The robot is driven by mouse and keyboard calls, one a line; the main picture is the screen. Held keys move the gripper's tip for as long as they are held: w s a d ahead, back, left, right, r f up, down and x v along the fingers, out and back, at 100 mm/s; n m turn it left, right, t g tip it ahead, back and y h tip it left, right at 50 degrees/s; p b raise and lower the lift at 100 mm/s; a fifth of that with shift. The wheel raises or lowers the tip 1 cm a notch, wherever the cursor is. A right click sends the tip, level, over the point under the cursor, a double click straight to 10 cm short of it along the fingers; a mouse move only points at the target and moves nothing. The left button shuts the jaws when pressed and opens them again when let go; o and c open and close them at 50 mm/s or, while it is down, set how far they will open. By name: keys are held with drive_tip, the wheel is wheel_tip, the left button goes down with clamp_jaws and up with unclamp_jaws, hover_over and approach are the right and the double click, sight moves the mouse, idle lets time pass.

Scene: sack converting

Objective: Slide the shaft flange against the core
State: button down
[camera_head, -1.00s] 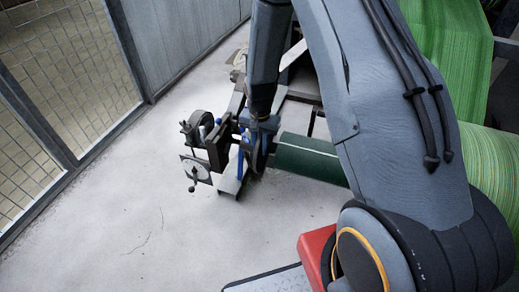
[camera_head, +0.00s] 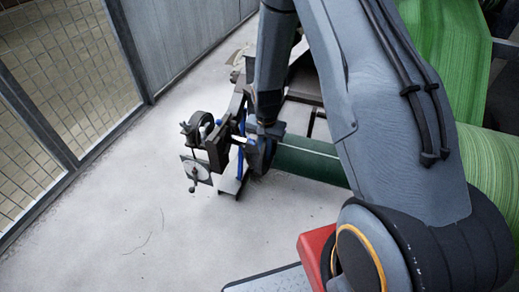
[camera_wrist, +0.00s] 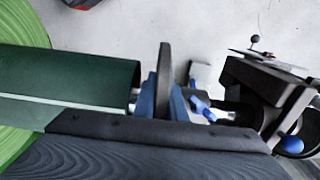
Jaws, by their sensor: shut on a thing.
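The core (camera_head: 308,161) is a dark green tube on the shaft. It also shows at the left of the wrist view (camera_wrist: 75,75). The shaft flange (camera_head: 262,157) is a dark disc with a blue hub, to the left of the core's end. In the wrist view the flange (camera_wrist: 163,80) stands upright, with a narrow gap and a bit of bright shaft between it and the core. My gripper (camera_head: 267,129) is over the flange from above and shut on it. In the wrist view a dark finger (camera_wrist: 150,130) covers the flange's lower part; the grip itself is hidden.
A dark shaft support (camera_head: 217,145) with a ring, a crank and a plate stands left of the flange. A large green roll (camera_head: 487,165) is at the right. A mesh fence (camera_head: 60,80) runs along the left. Bare floor (camera_head: 130,220) lies between.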

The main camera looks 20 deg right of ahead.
drive_tip(key=shift+s+d+r, duration=0.1)
drive_tip(key=shift+s+d, duration=0.1)
drive_tip(key=shift+d, duration=0.15)
drive_tip(key=c, duration=2.1)
unclamp_jaws()
drive_tip(key=shift+a, duration=0.1)
drive_tip(key=shift+w, duration=0.1)
drive_tip(key=shift+r, duration=3.85)
